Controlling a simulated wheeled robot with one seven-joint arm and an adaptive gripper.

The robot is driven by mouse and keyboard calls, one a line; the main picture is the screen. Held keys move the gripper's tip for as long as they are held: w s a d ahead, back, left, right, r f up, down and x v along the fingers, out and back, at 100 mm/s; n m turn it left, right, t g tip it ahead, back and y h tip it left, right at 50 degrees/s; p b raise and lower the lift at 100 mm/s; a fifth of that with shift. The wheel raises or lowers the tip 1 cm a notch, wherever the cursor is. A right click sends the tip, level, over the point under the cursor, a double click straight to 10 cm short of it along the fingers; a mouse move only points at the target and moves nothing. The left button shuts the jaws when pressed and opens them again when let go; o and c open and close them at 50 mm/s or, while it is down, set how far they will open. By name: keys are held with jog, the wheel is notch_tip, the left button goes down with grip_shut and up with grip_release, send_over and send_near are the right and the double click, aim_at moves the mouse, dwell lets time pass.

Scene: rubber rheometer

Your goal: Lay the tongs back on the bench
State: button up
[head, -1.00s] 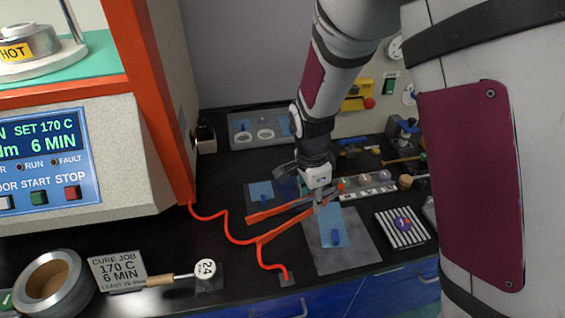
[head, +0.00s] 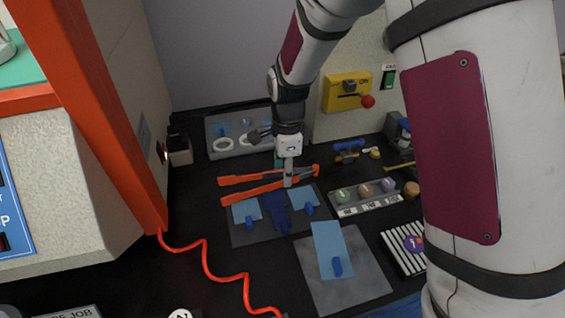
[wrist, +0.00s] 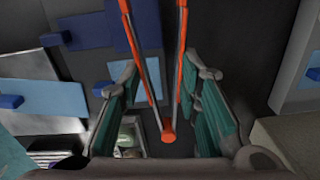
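The tongs have two long orange arms (head: 250,193) joined at the right end. They also show in the wrist view (wrist: 168,133), running between my finger pads. Whether any part touches the bench is hard to tell.
A dark mat (head: 240,235) with blue sheets lies just in front of the tongs. A grey plate (head: 365,275) with a blue strip, a sample tray (head: 385,206) and a back tray (head: 220,155) surround it. A red coiled cord (head: 205,258) runs at front left. Black bench left of the tongs is clear.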

jog(key=w, duration=0.7)
jog(key=shift+w+d+f, duration=0.15)
jog(key=shift+w+f, duration=0.3)
jog(key=shift+f, duration=1.65)
jog(key=shift+b, duration=0.3)
jog(key=o, duration=0.5)
jog(key=shift+o, duration=0.2)
notch_tip(320, 180, up, 12)
jog(key=shift+d+p, duration=0.15)
jog(key=shift+p, duration=0.15)
jog(key=shift+s+r, duration=0.1)
jog(key=shift+s, duration=0.1)
